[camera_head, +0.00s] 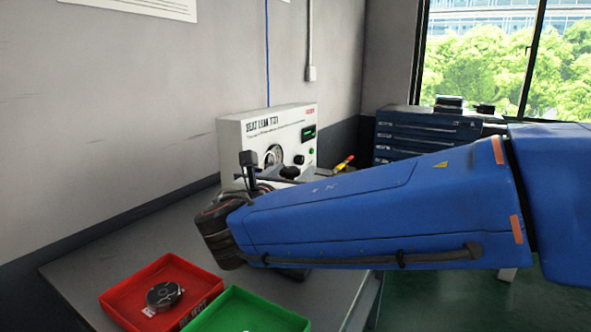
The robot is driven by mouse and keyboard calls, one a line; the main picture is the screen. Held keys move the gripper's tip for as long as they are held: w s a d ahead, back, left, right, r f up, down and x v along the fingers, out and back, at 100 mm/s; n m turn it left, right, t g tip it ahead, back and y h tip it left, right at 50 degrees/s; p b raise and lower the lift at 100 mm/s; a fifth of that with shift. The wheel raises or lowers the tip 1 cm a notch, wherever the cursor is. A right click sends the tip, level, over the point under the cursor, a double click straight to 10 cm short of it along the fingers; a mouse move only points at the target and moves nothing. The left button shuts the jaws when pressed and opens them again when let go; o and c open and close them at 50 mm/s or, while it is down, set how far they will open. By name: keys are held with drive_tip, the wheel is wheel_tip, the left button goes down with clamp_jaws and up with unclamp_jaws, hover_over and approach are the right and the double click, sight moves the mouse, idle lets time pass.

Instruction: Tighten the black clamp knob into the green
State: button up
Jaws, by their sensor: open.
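My blue arm crosses the view from the right, and its dark wrist joint hangs over the bench. My gripper is hidden behind the arm, so its jaws cannot be seen. A dark rounded part (290,172) shows just above the arm, in front of the white test box; I cannot tell whether it is the black clamp knob. A dark upright piece with a block-like top (248,159) stands to its left, and I cannot tell what it belongs to. No green clamp marking can be made out. The arm covers most of the area in front of the box.
The white seat leak test box (238,128) has a gauge and small display. A red tray (130,293) holding a round dark metal part (165,295) and a green tray (245,311) are at the front of the grey bench (85,263). A blue drawer cabinet (410,124) stands behind.

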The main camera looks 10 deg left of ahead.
drive_tip(key=shift+w+d, duration=0.15)
drive_tip(key=shift+w, duration=1.15)
drive_tip(key=c, duration=1.1)
drive_tip(key=shift+o, duration=0.2)
drive_tip(key=shift+d+m+h, duration=0.15)
drive_tip(key=shift+m+h, duration=0.65)
drive_tip(key=shift+h, duration=0.4)
drive_tip(key=shift+s+d+m+g+h, duration=0.15)
drive_tip(key=shift+d+m+g+h, duration=0.15)
drive_tip(key=shift+m+g+h, duration=0.65)
drive_tip(key=shift+s+d+m+g+h, duration=0.1)
drive_tip(key=shift+d+m+g+h, duration=0.4)
drive_tip(key=shift+h, duration=0.85)
drive_tip(key=shift+a, duration=0.2)
drive_tip(key=o, duration=1.1)
drive_tip(key=shift+c, duration=0.2)
